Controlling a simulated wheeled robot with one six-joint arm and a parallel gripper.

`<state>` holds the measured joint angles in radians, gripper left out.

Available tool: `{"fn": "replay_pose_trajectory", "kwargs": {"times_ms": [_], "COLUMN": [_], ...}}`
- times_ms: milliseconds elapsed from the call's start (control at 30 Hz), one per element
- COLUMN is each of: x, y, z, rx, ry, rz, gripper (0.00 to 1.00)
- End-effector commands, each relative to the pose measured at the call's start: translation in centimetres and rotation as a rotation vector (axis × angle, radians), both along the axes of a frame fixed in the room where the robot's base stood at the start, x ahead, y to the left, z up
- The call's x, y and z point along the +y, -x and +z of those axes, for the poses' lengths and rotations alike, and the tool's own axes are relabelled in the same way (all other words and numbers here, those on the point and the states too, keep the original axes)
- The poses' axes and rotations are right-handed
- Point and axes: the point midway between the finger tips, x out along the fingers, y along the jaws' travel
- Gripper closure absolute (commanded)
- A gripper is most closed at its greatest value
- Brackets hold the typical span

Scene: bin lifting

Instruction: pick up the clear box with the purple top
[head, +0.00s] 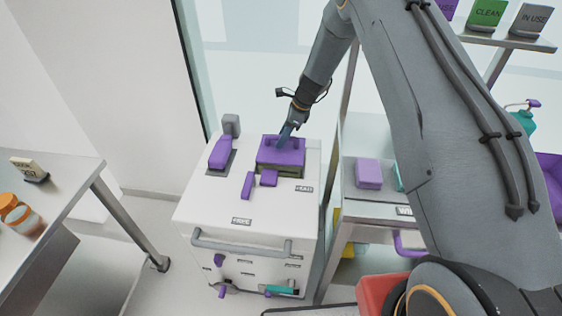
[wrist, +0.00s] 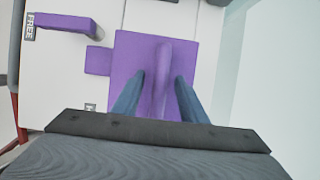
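The clear box with the purple top (head: 268,157) sits on the white cabinet; a strip of its see-through body shows under the lid. In the wrist view its purple lid (wrist: 205,55) fills the middle, with a raised purple handle (wrist: 162,75) running along it. My gripper (head: 284,136) is over the lid, pointing down. In the wrist view my gripper's blue fingers (wrist: 161,80) stand on either side of the handle, with narrow gaps between them and it. The gripper looks open around the handle. Whether the fingertips touch the lid is hidden.
The white cabinet (head: 200,205) has a grey front rail (head: 240,246). Purple pieces (head: 247,186) and a purple-handled item (head: 221,152) stand beside the box. A metal shelf with a lilac box (head: 369,173) is at right. A metal table (head: 75,195) is at left.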

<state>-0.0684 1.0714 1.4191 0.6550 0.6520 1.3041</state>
Motion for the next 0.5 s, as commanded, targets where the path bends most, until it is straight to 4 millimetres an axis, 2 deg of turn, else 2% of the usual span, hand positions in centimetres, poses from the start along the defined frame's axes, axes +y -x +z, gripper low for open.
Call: {"fn": "replay_pose_trajectory", "kwargs": {"times_ms": [133, 367, 500], "x": [0.30, 0.30, 0.29], "y": [0.01, -0.04, -0.04], "z": [-0.73, -0.83, -0.81], "rx": [0.001, 0.001, 0.000], "ry": [0.000, 0.000, 0.000], "rz": [0.000, 0.000, 0.000], "gripper": [0.61, 0.61, 0.85]}}
